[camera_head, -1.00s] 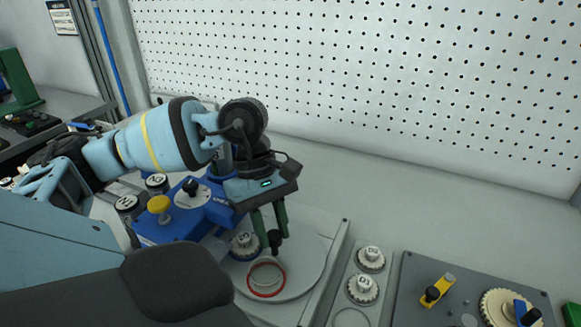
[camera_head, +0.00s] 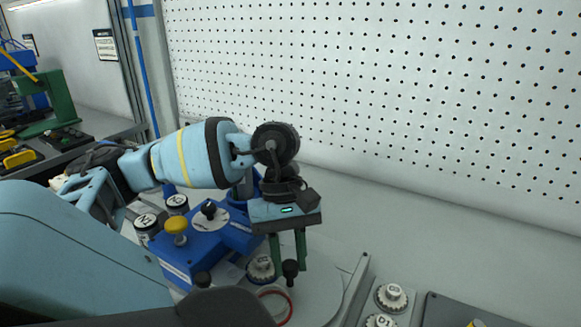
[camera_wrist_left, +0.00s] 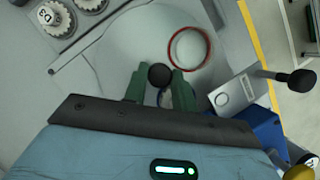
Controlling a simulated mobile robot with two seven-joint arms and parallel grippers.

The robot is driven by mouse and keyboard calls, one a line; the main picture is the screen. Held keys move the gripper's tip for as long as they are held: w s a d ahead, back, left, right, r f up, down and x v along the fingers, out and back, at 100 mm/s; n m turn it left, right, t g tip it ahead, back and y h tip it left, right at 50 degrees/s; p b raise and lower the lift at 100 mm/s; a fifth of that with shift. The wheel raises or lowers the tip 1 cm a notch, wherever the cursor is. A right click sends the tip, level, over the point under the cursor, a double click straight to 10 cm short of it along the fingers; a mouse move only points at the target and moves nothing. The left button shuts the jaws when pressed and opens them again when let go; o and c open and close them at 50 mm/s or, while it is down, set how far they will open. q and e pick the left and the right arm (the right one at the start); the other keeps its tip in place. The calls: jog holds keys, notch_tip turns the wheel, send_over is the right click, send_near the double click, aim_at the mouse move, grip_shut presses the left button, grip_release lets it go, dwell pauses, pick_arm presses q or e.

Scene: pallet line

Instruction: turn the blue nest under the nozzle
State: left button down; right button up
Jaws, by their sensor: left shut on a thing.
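The round pale turntable (camera_head: 322,287) carries a blue-rimmed nest (camera_head: 261,270) holding a toothed dial-like part, and a red-rimmed nest (camera_head: 276,298), which also shows in the wrist view (camera_wrist_left: 207,45). My left gripper (camera_head: 288,262) points down at the turntable, its green fingers shut on a black ball knob (camera_head: 290,268). The knob sits between the fingertips in the wrist view (camera_wrist_left: 160,76). The blue nest is left of the fingers in the head view and mostly hidden by them in the wrist view. I cannot make out the nozzle tip. My right gripper is out of view.
A blue machine body (camera_head: 190,250) with a yellow knob (camera_head: 176,226) stands left of the turntable. Toothed parts (camera_head: 392,296) sit in a rack at the right. A black ball handle (camera_wrist_left: 301,79) sticks out near the turntable. A perforated wall (camera_head: 400,100) closes the back.

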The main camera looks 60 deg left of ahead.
pick_arm(q)
jog(key=shift+r, duration=0.1)
jog(key=c, duration=1.1)
grip_release()
jog(key=v, duration=0.7)
jog(key=shift+a+r, duration=0.15)
jog(key=shift+r, duration=0.15)
